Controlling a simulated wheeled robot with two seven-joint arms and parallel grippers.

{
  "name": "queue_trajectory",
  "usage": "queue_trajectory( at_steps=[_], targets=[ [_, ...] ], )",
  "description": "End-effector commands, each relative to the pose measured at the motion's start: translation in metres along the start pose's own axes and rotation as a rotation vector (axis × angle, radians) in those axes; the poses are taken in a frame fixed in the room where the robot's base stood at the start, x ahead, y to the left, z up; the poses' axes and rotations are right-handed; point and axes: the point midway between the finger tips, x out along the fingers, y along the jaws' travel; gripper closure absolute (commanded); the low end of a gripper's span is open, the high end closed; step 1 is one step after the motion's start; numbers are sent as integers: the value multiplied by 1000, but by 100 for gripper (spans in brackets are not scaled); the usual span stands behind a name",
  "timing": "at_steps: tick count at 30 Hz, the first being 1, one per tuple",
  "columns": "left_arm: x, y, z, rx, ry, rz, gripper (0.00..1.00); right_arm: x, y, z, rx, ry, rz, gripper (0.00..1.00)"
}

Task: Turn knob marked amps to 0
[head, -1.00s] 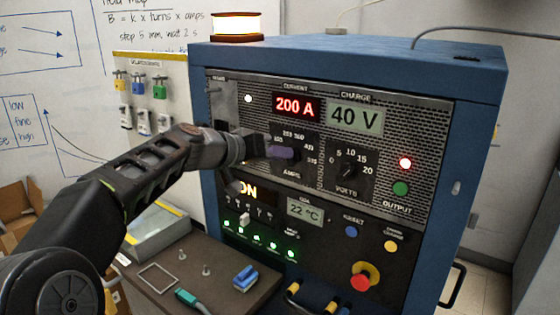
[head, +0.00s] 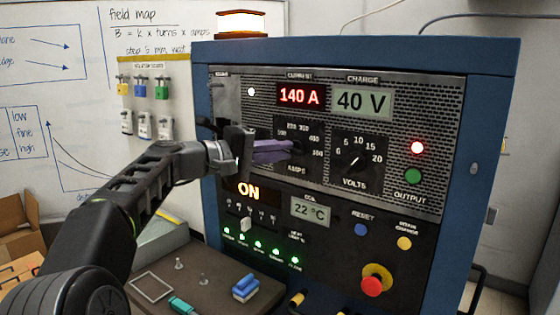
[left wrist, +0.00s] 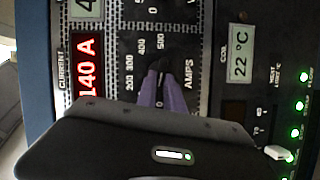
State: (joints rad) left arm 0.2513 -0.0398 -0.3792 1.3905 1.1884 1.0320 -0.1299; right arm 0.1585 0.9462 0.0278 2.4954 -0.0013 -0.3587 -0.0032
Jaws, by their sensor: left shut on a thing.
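The amps knob is a small dark knob (left wrist: 158,68) on a black dial plate marked AMPS, with a scale around it. The current display (head: 302,95) above it reads 140 A. My left gripper (head: 290,147) reaches in from the left, its purple fingers shut on the knob. In the left wrist view the purple fingers (left wrist: 160,88) close around the knob, and the current display (left wrist: 88,68) appears sideways. The fingers hide part of the knob and of the scale. My right gripper is not in view.
The volts knob (head: 352,164) sits just right of the amps dial. A charge display (head: 362,101) reads 40 V. A red emergency button (head: 372,285) projects from the lower panel. A table (head: 210,277) with small items stands at the lower left.

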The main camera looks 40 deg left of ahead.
Motion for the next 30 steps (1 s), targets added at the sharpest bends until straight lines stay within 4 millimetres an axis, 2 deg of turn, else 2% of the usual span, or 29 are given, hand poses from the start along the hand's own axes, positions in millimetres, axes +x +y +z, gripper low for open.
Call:
queue_trajectory(
  at_steps=[1,9,26,27,30],
  targets=[
    [0,-5,0,-30,2,11,100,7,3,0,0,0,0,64],
    [0,-6,0,-157,2,64,100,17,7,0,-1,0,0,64],
    [0,-5,0,-195,2,78,100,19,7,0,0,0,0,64],
    [0,-5,0,-195,2,78,85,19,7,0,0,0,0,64],
    [0,-5,0,-194,2,78,77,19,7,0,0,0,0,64]
  ],
)
